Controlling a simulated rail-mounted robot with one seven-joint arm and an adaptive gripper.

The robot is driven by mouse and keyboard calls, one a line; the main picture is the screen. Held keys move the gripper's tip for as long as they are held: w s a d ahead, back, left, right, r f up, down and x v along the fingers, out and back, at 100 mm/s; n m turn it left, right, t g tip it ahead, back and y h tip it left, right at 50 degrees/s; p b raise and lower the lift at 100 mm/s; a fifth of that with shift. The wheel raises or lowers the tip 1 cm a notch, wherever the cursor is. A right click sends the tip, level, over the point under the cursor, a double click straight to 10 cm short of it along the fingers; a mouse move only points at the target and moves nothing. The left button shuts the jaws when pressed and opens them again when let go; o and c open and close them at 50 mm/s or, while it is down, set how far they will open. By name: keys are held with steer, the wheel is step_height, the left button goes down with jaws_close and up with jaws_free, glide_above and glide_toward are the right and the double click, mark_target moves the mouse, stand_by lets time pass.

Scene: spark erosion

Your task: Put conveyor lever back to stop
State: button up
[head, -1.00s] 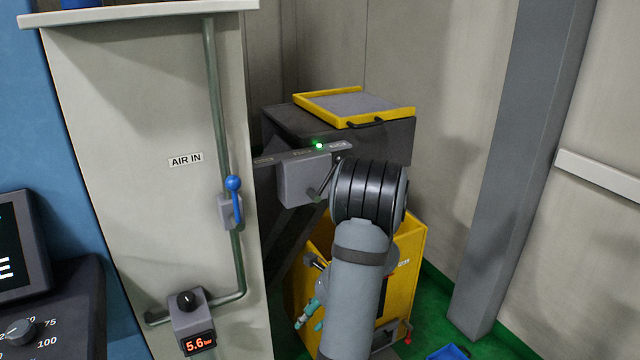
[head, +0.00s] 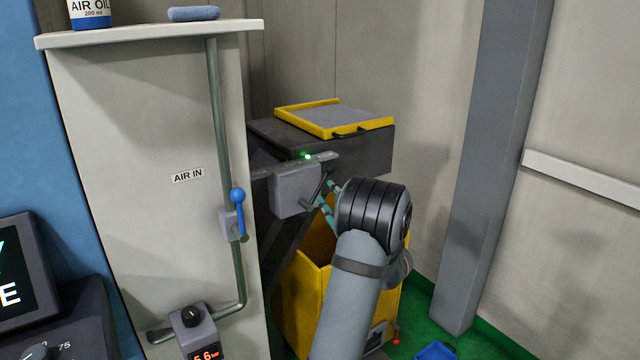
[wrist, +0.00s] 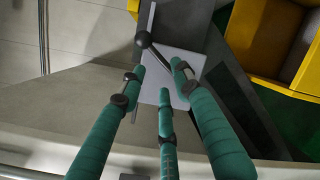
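The conveyor lever (head: 317,187) is a dark rod on a grey control box (head: 292,192) at the conveyor's side, below a small green light. In the wrist view the lever's round dark knob (wrist: 143,38) and rod show just beyond my fingertips, against the pale box face (wrist: 185,62). My gripper (head: 328,193) has teal fingers with dark joints and points at the box from the right. In the wrist view my gripper (wrist: 157,80) has its fingers spread, with nothing held between them. Whether a finger touches the lever, I cannot tell.
A dark conveyor (head: 370,150) carries a yellow-rimmed tray (head: 345,114). A yellow bin (head: 308,292) stands below. The pale cabinet (head: 150,130) on the left has a blue-handled air valve (head: 238,198). A grey post (head: 480,170) stands on the right.

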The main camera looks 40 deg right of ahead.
mark_target(321, 185)
steer(key=p+x, duration=0.2)
steer(key=x, duration=0.6)
steer(key=shift+w+f, duration=0.1)
steer(key=shift+w, duration=0.2)
steer(key=shift+c, duration=0.4)
jaws_close()
steer(key=shift+f, duration=0.1)
